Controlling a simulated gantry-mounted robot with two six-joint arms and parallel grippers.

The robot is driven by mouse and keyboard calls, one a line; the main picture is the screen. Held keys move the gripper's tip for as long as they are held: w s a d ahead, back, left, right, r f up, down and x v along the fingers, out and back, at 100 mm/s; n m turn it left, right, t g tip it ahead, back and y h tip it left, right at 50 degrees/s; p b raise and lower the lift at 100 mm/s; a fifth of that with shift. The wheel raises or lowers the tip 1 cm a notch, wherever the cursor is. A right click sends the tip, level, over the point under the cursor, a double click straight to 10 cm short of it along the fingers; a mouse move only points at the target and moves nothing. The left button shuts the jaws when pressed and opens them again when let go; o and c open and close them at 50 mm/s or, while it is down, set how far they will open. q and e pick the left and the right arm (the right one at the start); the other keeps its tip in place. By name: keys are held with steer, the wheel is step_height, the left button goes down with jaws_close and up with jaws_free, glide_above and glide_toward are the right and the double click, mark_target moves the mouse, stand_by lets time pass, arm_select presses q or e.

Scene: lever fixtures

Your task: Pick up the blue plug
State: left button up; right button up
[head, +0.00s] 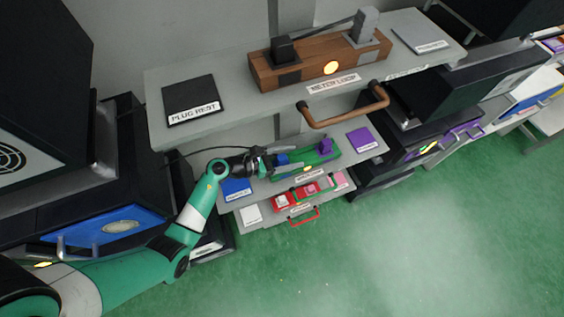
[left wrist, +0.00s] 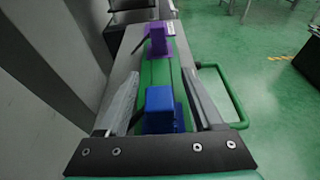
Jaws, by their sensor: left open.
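The blue plug (left wrist: 159,104) is a small blue block at the near end of the green fixture (left wrist: 152,74), seen in the left wrist view. It also shows in the head view (head: 282,159), partly hidden by the gripper. My left gripper (left wrist: 160,92) is open, with one finger on each side of the blue plug; I cannot tell whether they touch it. In the head view my left gripper (head: 272,160) reaches in from the left at the middle shelf. A purple plug (left wrist: 158,39) stands at the far end of the green fixture. My right gripper is not in view.
A brown fixture (head: 312,66) with a copper handle (head: 345,110) is on the upper shelf (head: 230,105), above my left gripper. A black pad marked PLUG REST (head: 191,98) lies there. A red fixture (head: 310,191) is below. Green floor (head: 430,220) is open to the right.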

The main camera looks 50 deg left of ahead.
arm_select(q)
steer(key=shift+c, duration=0.3)
jaws_close()
steer(key=shift+r, duration=0.1)
steer(key=shift+r, duration=0.25)
steer(key=r+p, duration=0.3)
steer(key=r, duration=0.1)
steer(key=shift+s+d, duration=0.2)
steer(key=shift+s, duration=0.15)
steer(key=s+d+r+p, duration=0.5)
steer(key=s+r, duration=0.3)
steer(key=s, duration=0.3)
steer(key=shift+s+d+r, duration=0.15)
steer(key=shift+s+d, duration=0.05)
steer(key=shift+d, duration=0.7)
